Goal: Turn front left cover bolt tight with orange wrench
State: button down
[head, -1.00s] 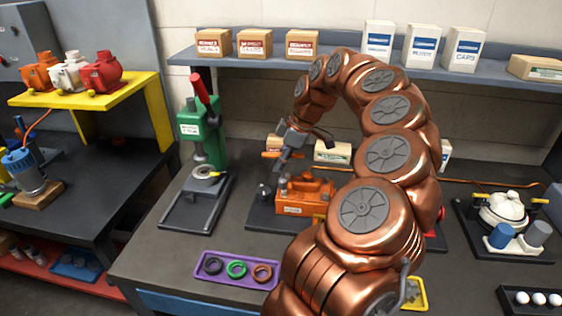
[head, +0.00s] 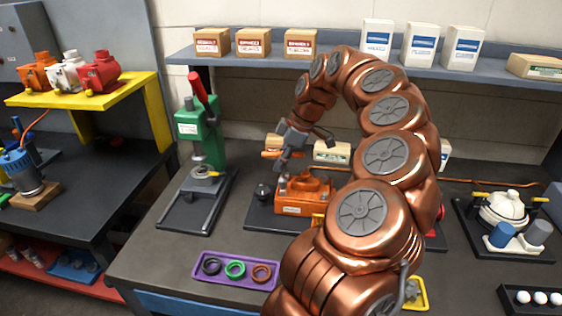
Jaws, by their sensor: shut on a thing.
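My gripper (head: 284,163) is above the left part of the orange motor housing (head: 292,207), pointing down. It is shut on the orange wrench (head: 272,154), whose orange part sticks out to the left of the fingers. The lower end of the wrench, the front left cover bolt and any contact between them are too small to make out. The orange housing sits on a dark base plate (head: 258,222) on the bench. My copper arm hides the right part of the housing and plate.
A green press (head: 200,135) with a red lever stands to the left. A purple tray (head: 222,279) with rings lies in front. A white pot-shaped motor (head: 503,208) stands at the right. A shelf (head: 345,62) with boxes runs along the back.

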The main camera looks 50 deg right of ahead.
jog(key=shift+f+b, duration=0.95)
jog(key=shift+f, duration=0.25)
